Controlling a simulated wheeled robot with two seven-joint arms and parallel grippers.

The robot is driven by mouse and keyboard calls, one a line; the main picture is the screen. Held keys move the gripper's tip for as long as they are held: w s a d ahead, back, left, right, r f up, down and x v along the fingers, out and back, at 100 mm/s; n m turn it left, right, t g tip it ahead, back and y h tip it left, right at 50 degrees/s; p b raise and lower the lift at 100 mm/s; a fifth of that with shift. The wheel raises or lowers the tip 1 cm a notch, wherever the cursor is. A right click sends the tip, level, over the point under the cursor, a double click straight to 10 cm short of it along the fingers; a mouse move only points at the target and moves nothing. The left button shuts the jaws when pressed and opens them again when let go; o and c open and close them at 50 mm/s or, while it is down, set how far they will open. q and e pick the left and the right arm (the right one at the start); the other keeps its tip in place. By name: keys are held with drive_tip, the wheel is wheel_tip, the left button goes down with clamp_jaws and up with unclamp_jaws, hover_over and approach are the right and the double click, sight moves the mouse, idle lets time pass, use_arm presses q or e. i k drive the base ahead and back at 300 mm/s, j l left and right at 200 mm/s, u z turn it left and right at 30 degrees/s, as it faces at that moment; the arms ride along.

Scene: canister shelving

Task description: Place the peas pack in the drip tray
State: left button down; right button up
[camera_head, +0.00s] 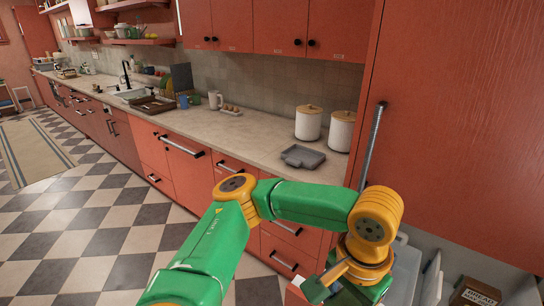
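A grey shallow tray (303,157), which looks like the drip tray, lies on the counter in front of two white canisters. It looks empty. My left arm comes in from the lower left and bends down at the right. My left gripper (332,284) is at the bottom edge, well below and in front of the tray. Its fingers are partly cut off and hidden, so I cannot tell whether they are open or hold anything. I cannot make out the peas pack. My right gripper is not in view.
Two white canisters (308,123) with wooden lids stand behind the tray. A tall red cabinet door (460,120) with a long handle rises at the right. Below it is an open pale compartment with a brown box (481,292). The counter (255,140) left of the tray is clear.

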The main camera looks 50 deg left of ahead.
sight(303, 158)
drive_tip(key=k+j, duration=0.1)
drive_tip(key=j, duration=1.4)
drive_tip(key=k+j, duration=0.15)
drive_tip(key=j, duration=0.6)
drive_tip(key=i+j, duration=0.45)
drive_tip(key=j, duration=0.25)
drive_tip(key=i+j+z, duration=0.1)
drive_tip(key=i+j, duration=0.15)
drive_tip(key=i, duration=0.3)
